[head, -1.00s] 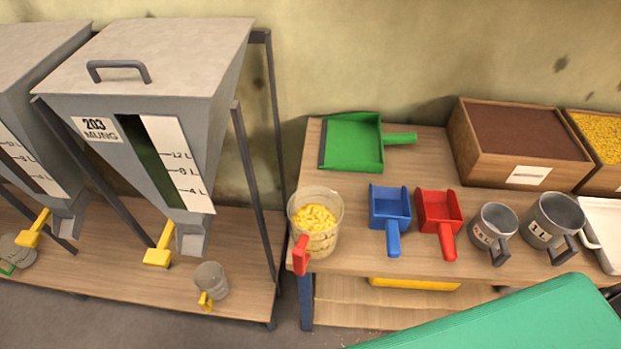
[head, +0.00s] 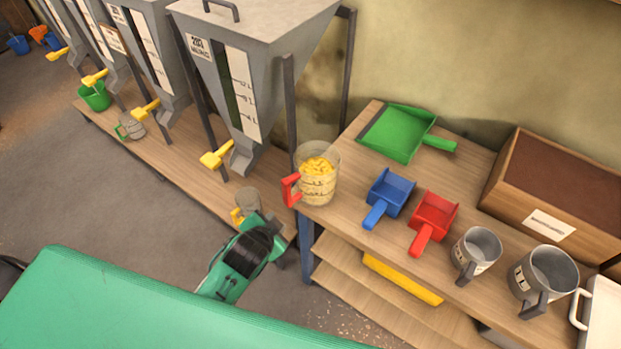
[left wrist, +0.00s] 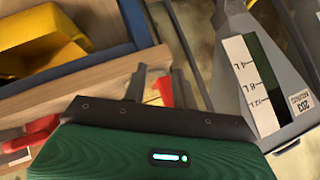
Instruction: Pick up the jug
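A clear jug (head: 318,185) with a red handle (head: 289,189) and yellow pieces inside stands upright on the left end of the wooden table (head: 345,222). A smaller grey jug (head: 247,201) with a yellow handle stands on the low bench, partly hidden by my arm. My left gripper (head: 272,243) is in front of the bench, below and left of the red-handled jug, apart from it. In the left wrist view, one dark finger (left wrist: 136,84) shows beside a red part, perhaps the jug's handle. The finger gap is unclear. My right gripper is out of view.
Blue (head: 388,195) and red (head: 433,219) scoops, two grey measuring jugs (head: 474,255) (head: 542,280) and a green dustpan (head: 400,134) are on the table. A hopper (head: 250,70) rises left of the jug. A yellow object (head: 402,279) lies on the shelf below.

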